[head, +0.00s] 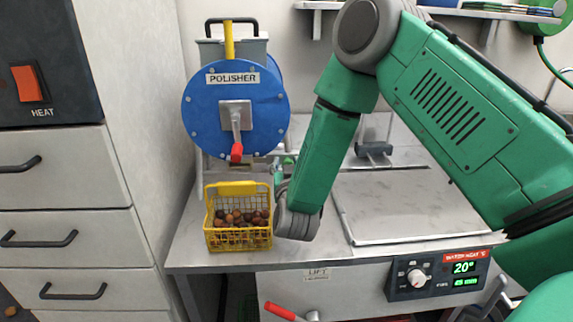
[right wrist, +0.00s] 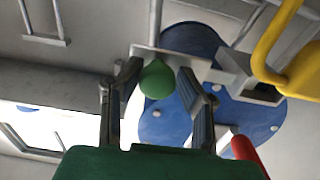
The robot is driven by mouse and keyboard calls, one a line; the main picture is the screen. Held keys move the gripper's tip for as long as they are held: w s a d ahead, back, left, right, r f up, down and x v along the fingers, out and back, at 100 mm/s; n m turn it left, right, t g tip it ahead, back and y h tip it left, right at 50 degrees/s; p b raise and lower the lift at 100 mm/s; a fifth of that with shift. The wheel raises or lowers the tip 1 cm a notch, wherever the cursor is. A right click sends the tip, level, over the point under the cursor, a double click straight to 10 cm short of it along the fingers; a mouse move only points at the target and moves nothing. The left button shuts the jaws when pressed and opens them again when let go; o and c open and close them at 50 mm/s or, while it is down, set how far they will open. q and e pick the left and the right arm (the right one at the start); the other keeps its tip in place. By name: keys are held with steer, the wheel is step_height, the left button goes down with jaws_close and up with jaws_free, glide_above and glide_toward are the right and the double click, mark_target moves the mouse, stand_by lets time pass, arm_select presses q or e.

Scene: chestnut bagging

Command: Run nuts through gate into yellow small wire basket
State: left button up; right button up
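The yellow small wire basket (head: 238,240) stands upright on the metal table below the blue polisher (head: 205,115). Brown nuts (head: 240,218) lie in the basket. My right gripper (head: 280,172) is at the polisher's lower right, just above and right of the basket, partly hidden by my wrist. In the right wrist view, a green knob (right wrist: 157,80) on the polisher's metal fitting sits between the two fingertips of my right gripper (right wrist: 160,72). The fingers are open around it, with a narrow gap showing. Part of the yellow basket (right wrist: 300,70) shows at upper right. My left gripper is not in view.
The red crank handle (head: 237,152) hangs from the polisher's front, above the basket. A flat metal plate (head: 400,208) lies on the right of the table. The water heat panel (head: 436,275) is on the table's front. A drawer cabinet (head: 70,220) stands at left.

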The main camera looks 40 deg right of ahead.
jaws_close()
steer(key=s+d, duration=0.1)
steer(key=d, duration=0.2)
steer(key=shift+s, duration=0.35)
steer(key=o, duration=0.7)
jaws_free()
steer(key=shift+c, duration=0.2)
steer(key=shift+d, duration=0.1)
steer(key=shift+f, duration=0.1)
steer(key=v, duration=1.2)
steer(key=shift+w, duration=0.1)
